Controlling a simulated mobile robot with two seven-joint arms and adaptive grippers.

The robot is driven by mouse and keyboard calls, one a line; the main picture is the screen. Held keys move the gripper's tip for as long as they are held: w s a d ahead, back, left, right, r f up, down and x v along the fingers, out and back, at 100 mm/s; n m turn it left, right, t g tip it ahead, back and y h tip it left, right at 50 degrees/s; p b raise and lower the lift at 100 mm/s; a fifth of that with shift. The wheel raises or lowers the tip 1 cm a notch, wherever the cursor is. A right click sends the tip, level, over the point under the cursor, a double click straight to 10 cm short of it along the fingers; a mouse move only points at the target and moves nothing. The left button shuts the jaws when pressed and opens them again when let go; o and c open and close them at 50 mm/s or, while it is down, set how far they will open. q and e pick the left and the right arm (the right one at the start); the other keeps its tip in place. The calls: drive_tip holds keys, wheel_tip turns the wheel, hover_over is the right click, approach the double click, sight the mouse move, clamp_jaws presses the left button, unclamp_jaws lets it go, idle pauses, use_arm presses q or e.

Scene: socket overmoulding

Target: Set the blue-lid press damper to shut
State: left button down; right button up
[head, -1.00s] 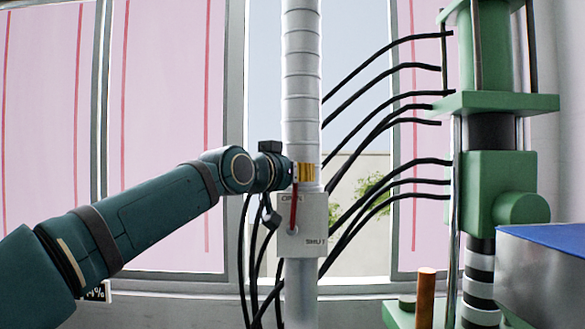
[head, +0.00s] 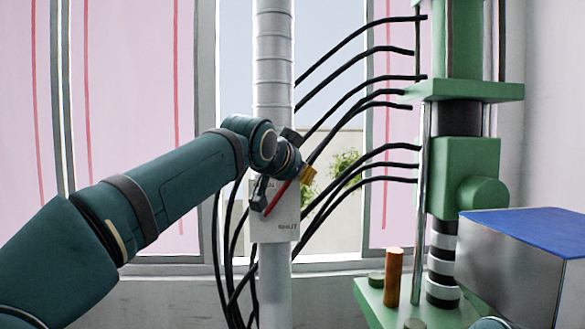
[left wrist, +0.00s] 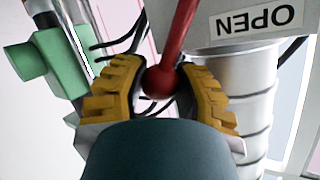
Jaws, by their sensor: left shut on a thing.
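A damper plate (head: 275,232) with a SHUT label at its lower right is fixed to a ribbed vertical duct (head: 273,70). Its red lever (head: 278,198) slants up and to the right from its pivot. My left gripper (head: 306,178) is shut on the lever's end. In the left wrist view its yellow fingers (left wrist: 160,75) stand either side of the lever's round red knob (left wrist: 160,84). The OPEN label (left wrist: 258,18) shows upside down there; in the head view my wrist partly hides it. My right gripper is not in view.
A green press (head: 465,165) stands right of the duct, with black hoses (head: 365,90) running towards it. A metal box with a blue lid (head: 535,222) is at the lower right. A brown cylinder (head: 393,276) stands on the press base. Windows are behind.

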use_arm(q)
drive_tip(key=shift+f, duration=0.1)
drive_tip(key=c, duration=0.6)
unclamp_jaws()
drive_tip(key=v, duration=1.2)
